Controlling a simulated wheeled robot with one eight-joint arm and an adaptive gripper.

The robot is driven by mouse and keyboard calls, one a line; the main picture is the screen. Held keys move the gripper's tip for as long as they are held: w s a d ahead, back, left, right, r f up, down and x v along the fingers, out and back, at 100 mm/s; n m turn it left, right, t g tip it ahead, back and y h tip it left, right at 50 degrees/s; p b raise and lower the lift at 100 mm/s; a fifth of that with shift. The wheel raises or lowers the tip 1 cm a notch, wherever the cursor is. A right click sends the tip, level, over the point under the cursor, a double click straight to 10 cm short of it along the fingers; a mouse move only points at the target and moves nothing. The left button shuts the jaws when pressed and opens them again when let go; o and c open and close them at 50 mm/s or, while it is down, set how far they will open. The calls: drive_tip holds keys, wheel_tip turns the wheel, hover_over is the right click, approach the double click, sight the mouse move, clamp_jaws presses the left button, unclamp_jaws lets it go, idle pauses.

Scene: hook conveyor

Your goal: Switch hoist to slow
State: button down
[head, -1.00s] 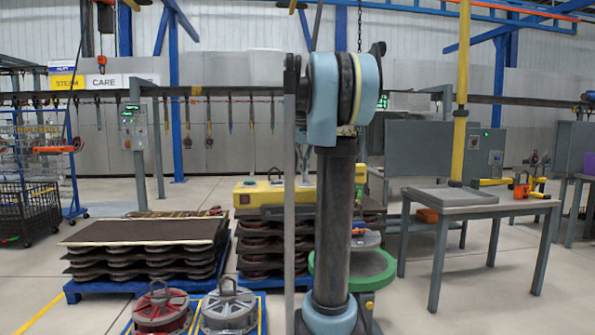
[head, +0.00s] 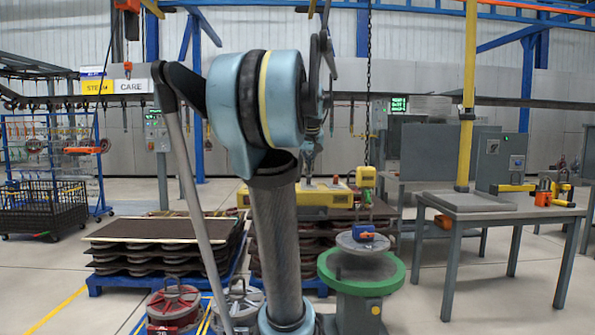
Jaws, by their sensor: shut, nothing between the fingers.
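A chain (head: 369,90) hangs from above, with a yellow block (head: 366,178) at its lower end, which I take for part of the hoist. No slow or fast switch can be made out. A grey control panel (head: 155,130) with a green display stands at the left; another green display (head: 399,104) shows behind the chain. My arm, with a large blue joint and dark column, fills the middle and hides part of the scene. I cannot make out my gripper or its fingers.
A green-rimmed round stand (head: 333,277) bears a grey disc and a blue piece. A grey table (head: 497,212) stands at the right beside a yellow post (head: 467,100). Stacked dark trays (head: 165,255) and red and grey round parts (head: 173,305) occupy the left floor.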

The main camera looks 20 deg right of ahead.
drive_tip(key=shift+w, duration=0.15)
drive_tip(key=shift+r, duration=0.15)
drive_tip(key=shift+r, duration=0.7)
drive_tip(key=s+f+v, duration=0.1)
drive_tip(key=v, duration=0.8)
drive_tip(key=shift+s+a+r, duration=0.2)
drive_tip(key=shift+s+a, duration=0.25)
drive_tip(key=shift+s, duration=0.1)
